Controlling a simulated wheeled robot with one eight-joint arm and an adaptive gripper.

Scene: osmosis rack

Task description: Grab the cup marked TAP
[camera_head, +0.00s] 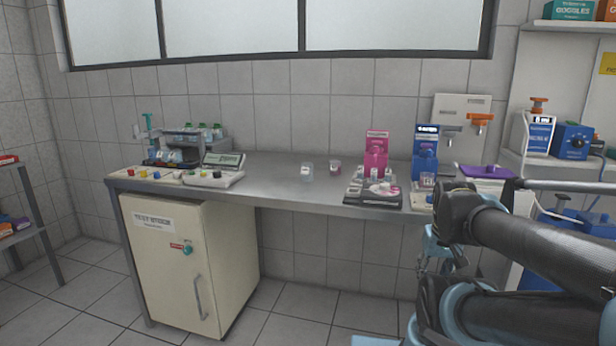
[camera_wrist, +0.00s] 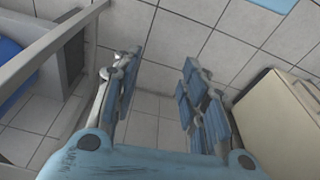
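Several small clear cups stand on the steel bench (camera_head: 270,180). One clear cup with a pale label (camera_head: 307,171) is near the middle. Another cup (camera_head: 427,180) stands under the blue dispenser (camera_head: 425,152). The lettering on the cups is too small to read, so I cannot tell which is marked TAP. My gripper (camera_wrist: 158,75) is open and empty in the wrist view, pointing down at the tiled floor. No cup shows between its fingers.
A pink machine (camera_head: 376,152) and a tray of small containers stand right of the cups. A scale (camera_head: 222,170) and bottle rack are at the left. A cream cabinet (camera_head: 180,265) stands below the bench; it also shows in the wrist view (camera_wrist: 280,125). Bench between scale and cups is clear.

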